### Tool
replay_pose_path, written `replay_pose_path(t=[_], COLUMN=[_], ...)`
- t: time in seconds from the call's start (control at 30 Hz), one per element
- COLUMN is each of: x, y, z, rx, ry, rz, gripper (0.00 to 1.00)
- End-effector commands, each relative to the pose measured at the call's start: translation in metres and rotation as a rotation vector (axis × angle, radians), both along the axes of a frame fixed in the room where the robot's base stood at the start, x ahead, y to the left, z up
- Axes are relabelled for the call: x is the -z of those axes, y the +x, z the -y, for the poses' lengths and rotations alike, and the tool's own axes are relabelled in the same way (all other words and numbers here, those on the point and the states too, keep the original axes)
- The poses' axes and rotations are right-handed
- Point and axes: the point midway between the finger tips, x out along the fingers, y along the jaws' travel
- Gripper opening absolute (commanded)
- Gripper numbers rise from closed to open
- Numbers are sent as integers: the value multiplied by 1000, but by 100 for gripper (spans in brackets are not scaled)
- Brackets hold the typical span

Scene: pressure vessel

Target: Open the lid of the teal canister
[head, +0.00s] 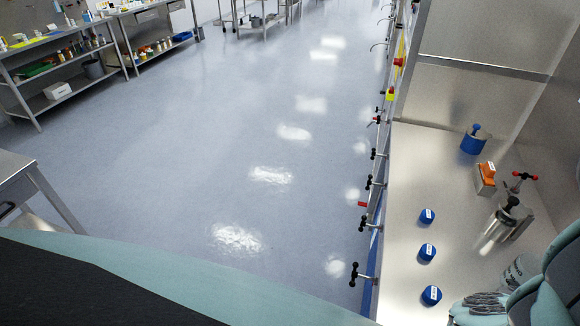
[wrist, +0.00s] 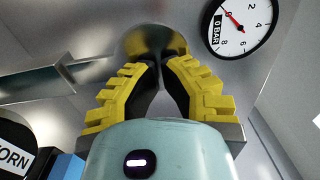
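No canister that is clearly teal shows. A blue canister (head: 473,145) with a small knob on top stands at the back of the steel worktop in the head view. A silver vessel (head: 500,226) with a black top knob stands nearer. My gripper (wrist: 163,64) shows in the wrist view with two yellow ribbed fingers, their tips close together. Just beyond the tips is a shiny rounded metal part (wrist: 155,38) mirroring the yellow. Whether the tips touch or hold it is not clear. In the head view the fingertips cannot be made out.
Three blue caps (head: 428,252) lie in a row on the worktop (head: 405,195). An orange-topped block (head: 487,174) and a red-handled clamp (head: 524,176) are near the vessel. A gauge (wrist: 241,22) marked 0 BAR is close to my right finger. Open floor lies left.

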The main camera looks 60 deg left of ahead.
Motion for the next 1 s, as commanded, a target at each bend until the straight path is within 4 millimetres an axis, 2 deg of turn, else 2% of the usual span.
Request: replay_pose_path(t=[0.17,0.47,1.0], x=[-1,-7,-3], y=[0,9,11], z=[2,15,14], rx=[4,7,1], ry=[8,140,165], rz=[-7,-107,-128], gripper=[0,0,0])
